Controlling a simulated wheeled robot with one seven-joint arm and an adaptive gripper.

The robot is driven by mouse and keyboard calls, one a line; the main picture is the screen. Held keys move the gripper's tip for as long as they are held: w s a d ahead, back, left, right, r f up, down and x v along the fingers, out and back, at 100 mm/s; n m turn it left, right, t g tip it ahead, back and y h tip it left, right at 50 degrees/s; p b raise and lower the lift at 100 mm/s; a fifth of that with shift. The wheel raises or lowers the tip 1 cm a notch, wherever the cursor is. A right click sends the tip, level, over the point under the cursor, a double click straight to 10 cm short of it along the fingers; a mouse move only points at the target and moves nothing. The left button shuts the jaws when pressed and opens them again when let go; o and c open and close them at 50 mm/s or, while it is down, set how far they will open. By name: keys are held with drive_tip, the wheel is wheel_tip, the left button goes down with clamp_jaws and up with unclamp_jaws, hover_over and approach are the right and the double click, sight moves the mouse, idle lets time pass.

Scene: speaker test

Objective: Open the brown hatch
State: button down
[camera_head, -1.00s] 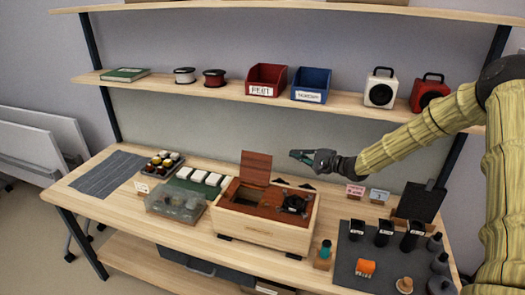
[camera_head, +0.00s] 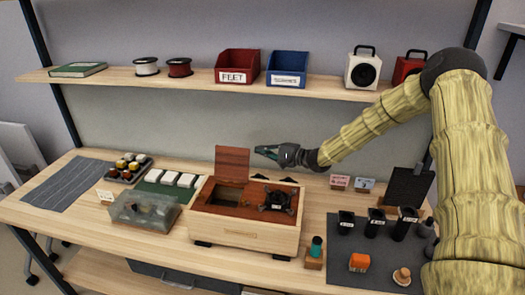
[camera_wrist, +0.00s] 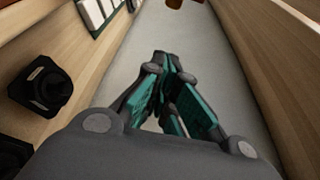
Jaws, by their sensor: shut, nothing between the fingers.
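The brown hatch (camera_head: 232,163) is a reddish-brown panel on the pale wooden box (camera_head: 243,233). It stands upright at the back left of the box top, above a dark square opening (camera_head: 229,194). My gripper (camera_head: 257,150) is shut and empty, level with the hatch's upper part and just right of its edge in the head view. I cannot tell whether they touch. In the wrist view my fingers with teal pads (camera_wrist: 165,62) are together at the tips. The hatch cannot be made out there.
A black round part (camera_head: 277,197) sits on the box top at right. A clear-lidded case (camera_head: 145,211) stands to the left, and a teal-topped bottle (camera_head: 316,248) at the front right. The shelf (camera_head: 200,88) with bins and speakers runs above.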

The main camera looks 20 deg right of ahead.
sight(243, 149)
drive_tip(key=shift+w+a+r+p, duration=0.1)
drive_tip(key=shift+w+a+p, duration=0.4)
drive_tip(key=shift+a+p, duration=0.45)
drive_tip(key=shift+w+a+r+p, duration=0.1)
drive_tip(key=shift+w+a+p, duration=0.5)
drive_tip(key=shift+a, duration=0.7)
drive_tip(key=shift+w+a+p, duration=0.45)
drive_tip(key=shift+a+p, duration=0.35)
drive_tip(key=shift+a, duration=0.3)
drive_tip(key=shift+a, duration=0.1)
